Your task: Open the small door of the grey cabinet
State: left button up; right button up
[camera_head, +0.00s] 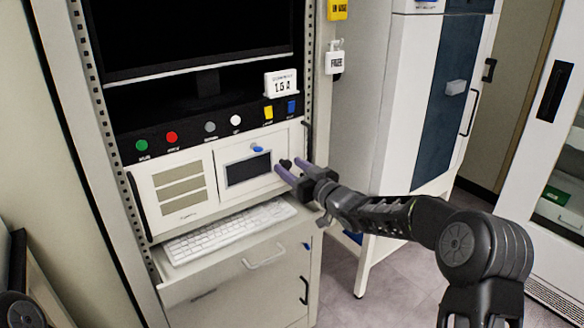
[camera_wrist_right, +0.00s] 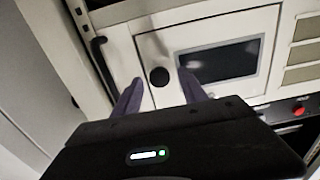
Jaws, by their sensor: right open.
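The grey cabinet (camera_head: 310,75) stands at the left of the head view. Its small door (camera_head: 225,155) is a light panel with a dark window, below the row of coloured buttons, and looks shut. The door also shows in the right wrist view (camera_wrist_right: 165,42), with a round black knob (camera_wrist_right: 159,76) beside the window. My right gripper (camera_head: 288,165) is open at the door's right side. In the wrist view its two purple fingers (camera_wrist_right: 161,80) point at the door, one on each side of the knob; I cannot tell whether they touch it. My left gripper is not in view.
Below the door, a white keyboard (camera_head: 230,232) lies on a pulled-out shelf. A monitor (camera_head: 190,35) is above the buttons. A black handle (camera_wrist_right: 103,62) is near the door. A white cabinet (camera_head: 408,110) stands to the right, with bare floor (camera_head: 385,290) in front.

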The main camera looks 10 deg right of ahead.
grip_shut()
dwell(0.5)
dwell(0.9)
